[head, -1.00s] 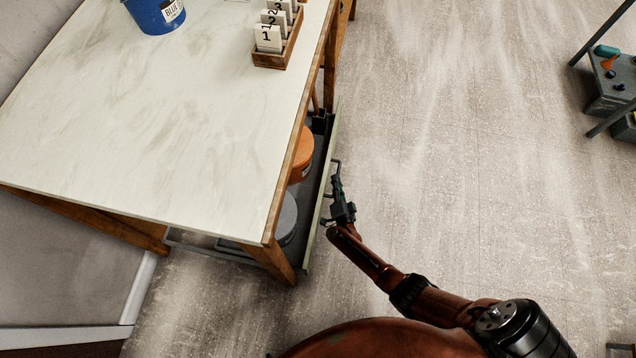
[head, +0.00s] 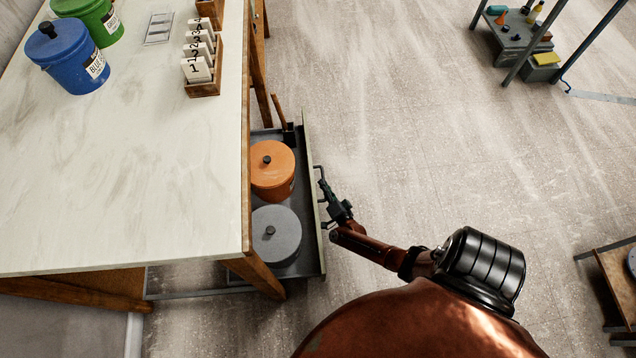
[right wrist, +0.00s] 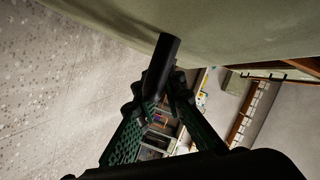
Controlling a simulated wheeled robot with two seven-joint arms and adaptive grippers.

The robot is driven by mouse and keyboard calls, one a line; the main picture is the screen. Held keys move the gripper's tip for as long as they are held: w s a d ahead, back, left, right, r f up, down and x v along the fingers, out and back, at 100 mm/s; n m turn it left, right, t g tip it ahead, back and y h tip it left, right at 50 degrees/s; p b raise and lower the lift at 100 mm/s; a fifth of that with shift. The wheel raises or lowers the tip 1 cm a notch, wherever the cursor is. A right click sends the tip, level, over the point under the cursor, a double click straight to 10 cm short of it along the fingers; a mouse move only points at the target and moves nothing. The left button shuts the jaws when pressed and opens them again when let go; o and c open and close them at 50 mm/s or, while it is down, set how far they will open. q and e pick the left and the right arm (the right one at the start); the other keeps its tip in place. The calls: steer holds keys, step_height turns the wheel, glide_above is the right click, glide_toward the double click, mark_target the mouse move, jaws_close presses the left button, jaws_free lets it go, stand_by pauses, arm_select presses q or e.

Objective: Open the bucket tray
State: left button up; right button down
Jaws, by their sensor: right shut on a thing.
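The bucket tray (head: 314,250) is a grey pull-out tray with a pale green front, under the marble-topped table. It stands partly out past the table's right edge. An orange lidded bucket (head: 272,180) and a grey lidded bucket (head: 283,240) stand in it. My right gripper (head: 323,190) is at the outer face of the tray front, shut on its dark handle (head: 319,170). In the right wrist view the dark handle bar (right wrist: 162,65) lies between the fingers, against the green front (right wrist: 215,35). My left gripper is not in view.
On the table (head: 130,180) stand a blue bucket (head: 72,65), a green bucket (head: 100,18) and a rack of numbered cards (head: 205,88). The floor right of the tray is clear. A shelf unit (head: 515,38) and a small wooden stand (head: 617,275) are farther right.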

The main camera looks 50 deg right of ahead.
steer(key=shift+w+a+f, duration=0.1)
steer(key=shift+w+a, duration=0.25)
steer(key=shift+a, duration=0.05)
steer(key=c, duration=2.3)
jaws_free()
steer(key=shift+w+a, duration=0.1)
steer(key=shift+w, duration=0.05)
steer(key=shift+c, duration=0.2)
steer(key=o, duration=0.3)
steer(key=v, duration=1.2)
